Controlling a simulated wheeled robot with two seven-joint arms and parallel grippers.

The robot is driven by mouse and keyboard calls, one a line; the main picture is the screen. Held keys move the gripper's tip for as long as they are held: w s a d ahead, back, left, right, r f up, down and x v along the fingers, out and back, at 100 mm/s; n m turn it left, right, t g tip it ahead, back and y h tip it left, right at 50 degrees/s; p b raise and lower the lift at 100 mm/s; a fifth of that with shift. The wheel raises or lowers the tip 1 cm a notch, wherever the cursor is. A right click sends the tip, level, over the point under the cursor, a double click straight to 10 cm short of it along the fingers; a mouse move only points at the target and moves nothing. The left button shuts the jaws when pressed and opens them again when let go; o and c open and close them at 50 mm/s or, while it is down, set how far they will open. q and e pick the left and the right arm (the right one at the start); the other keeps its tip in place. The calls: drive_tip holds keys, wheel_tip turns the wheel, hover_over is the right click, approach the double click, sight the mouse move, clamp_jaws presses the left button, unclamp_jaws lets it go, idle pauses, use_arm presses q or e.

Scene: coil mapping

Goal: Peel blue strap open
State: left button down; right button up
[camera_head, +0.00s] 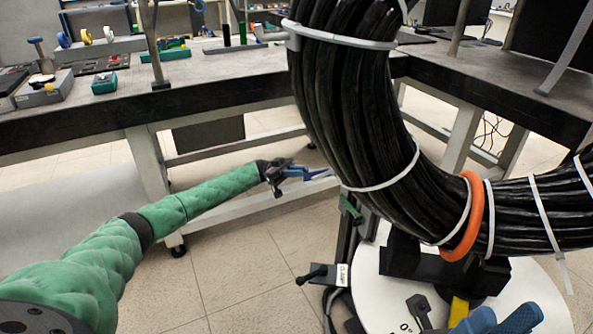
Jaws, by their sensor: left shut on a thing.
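A thick coil of black cable (345,95) hangs at the right, bound with several pale straps and an orange ring (468,217). My left gripper (297,173), on a green-sleeved arm, is at the coil's left edge, near a pale strap (385,182) around it. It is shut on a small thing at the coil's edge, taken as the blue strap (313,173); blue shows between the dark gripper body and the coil. The gripper tips and strap are too small to separate clearly. I cannot make out my right gripper.
The coil rests on a black support (425,262) over a round white base (392,297). Two blue rounded parts (518,319) show at the bottom right. A grey workbench (230,70) with tools stands behind.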

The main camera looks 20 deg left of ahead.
use_arm(q)
drive_tip(key=shift+w+d+r, duration=0.15)
drive_tip(key=shift+w+d, duration=0.15)
drive_tip(key=shift+d, duration=0.25)
drive_tip(key=c, duration=1.4)
unclamp_jaws()
drive_tip(key=shift+w+d, duration=0.2)
drive_tip(key=shift+d, duration=0.25)
drive_tip(key=shift+c, duration=0.3)
drive_tip(key=shift+a, duration=0.2)
drive_tip(key=shift+c, duration=0.3)
drive_tip(key=v, duration=0.8)
drive_tip(key=shift+a, duration=0.1)
